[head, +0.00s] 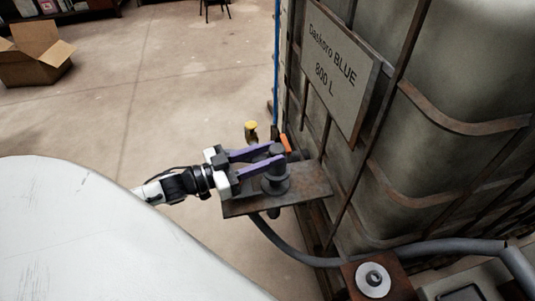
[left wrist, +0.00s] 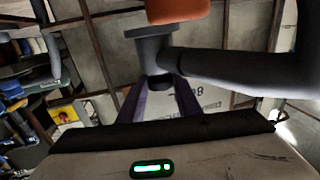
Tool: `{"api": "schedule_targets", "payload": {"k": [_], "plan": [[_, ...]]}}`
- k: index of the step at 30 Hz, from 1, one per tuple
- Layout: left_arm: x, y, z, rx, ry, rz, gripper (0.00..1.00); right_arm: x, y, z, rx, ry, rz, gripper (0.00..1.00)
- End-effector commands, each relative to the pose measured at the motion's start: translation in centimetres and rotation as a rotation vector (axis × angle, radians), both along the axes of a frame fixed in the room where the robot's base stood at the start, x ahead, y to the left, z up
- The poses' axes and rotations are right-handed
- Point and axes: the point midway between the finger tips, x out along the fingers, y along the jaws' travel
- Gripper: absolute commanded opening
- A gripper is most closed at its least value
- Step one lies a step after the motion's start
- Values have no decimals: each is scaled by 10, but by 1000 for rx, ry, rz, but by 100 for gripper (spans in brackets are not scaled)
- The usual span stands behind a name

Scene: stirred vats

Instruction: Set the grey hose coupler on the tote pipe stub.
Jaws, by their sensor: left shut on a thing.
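The grey hose coupler (head: 275,170) is a dark upright cylinder with a wide round flange low on it. It stands over a brown plate (head: 312,190) beside the caged tote. My left gripper (head: 275,156), with two purple fingers, is shut on it from the left. In the left wrist view the purple fingers reach toward dark grey round parts (left wrist: 160,78), with an orange part (left wrist: 178,10) at the top edge. The tote pipe stub cannot be told clearly from the grey parts around the fingers. I cannot tell whether the coupler touches it. My right gripper is not in view.
The caged tote (head: 455,60), with a sign (head: 340,65), fills the right side. A grey hose (head: 430,250) curves from below the plate to the right. A brown block with a pale ring (head: 373,279) stands at the front. An open cardboard box (head: 37,58) lies far off on clear floor.

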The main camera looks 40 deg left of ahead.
Motion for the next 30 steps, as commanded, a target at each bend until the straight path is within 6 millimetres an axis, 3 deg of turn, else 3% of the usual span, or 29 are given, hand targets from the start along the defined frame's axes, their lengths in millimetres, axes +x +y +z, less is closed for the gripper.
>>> {"api": "schedule_targets", "payload": {"k": [3,10,30], "plan": [[0,0,-19,0,-1,0,6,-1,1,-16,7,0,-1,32],[0,-1,-38,0,-1,0,6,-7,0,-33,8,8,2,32],[0,-1,-39,0,-1,0,6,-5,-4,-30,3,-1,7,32]]}}
